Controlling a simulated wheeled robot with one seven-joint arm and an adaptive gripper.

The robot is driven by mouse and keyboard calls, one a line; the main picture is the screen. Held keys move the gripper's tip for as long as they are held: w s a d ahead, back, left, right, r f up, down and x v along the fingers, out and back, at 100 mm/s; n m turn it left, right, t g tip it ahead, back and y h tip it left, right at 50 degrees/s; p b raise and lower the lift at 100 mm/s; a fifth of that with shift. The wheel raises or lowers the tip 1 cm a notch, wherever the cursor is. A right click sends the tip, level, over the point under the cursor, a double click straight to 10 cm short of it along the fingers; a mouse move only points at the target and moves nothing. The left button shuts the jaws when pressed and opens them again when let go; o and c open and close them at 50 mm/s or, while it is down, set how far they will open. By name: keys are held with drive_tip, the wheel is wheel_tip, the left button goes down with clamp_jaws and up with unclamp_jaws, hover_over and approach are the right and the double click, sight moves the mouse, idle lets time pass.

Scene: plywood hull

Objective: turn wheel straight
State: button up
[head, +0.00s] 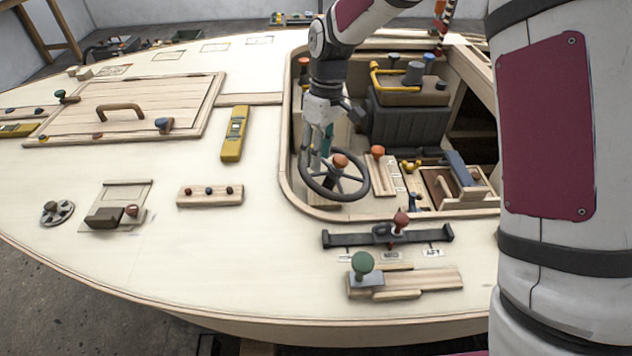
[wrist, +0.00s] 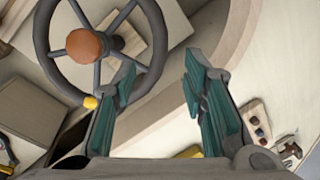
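The dark steering wheel (head: 334,197) stands in the cockpit well, with spokes and an orange-brown knob (head: 340,161) near its middle. The wheel (wrist: 159,40) also fills the upper left of the wrist view. A yellow mark (wrist: 90,102) sits on its rim at the lower side there, close to my gripper's left finger. My gripper (wrist: 160,80) has its two green-padded fingers wide apart with nothing between them. In the head view my gripper (head: 318,148) is over the wheel's left and far side. Whether a finger touches the rim cannot be told.
Right of the wheel are an orange-topped lever (head: 378,153) and a wooden box with a blue-grey handle (head: 463,170). A dark box (head: 410,120) stands behind. The cockpit's raised wooden rim (head: 287,180) curves close on the left. A red-knobbed slider (head: 400,222) lies in front.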

sight(316, 183)
drive_tip(key=f, duration=0.5)
drive_tip(key=s+f, duration=0.1)
drive_tip(key=f, duration=0.2)
drive_tip(key=shift+a+f+b, duration=0.15)
drive_tip(key=shift+a+b, duration=0.2)
drive_tip(key=shift+b, duration=0.05)
clamp_jaws()
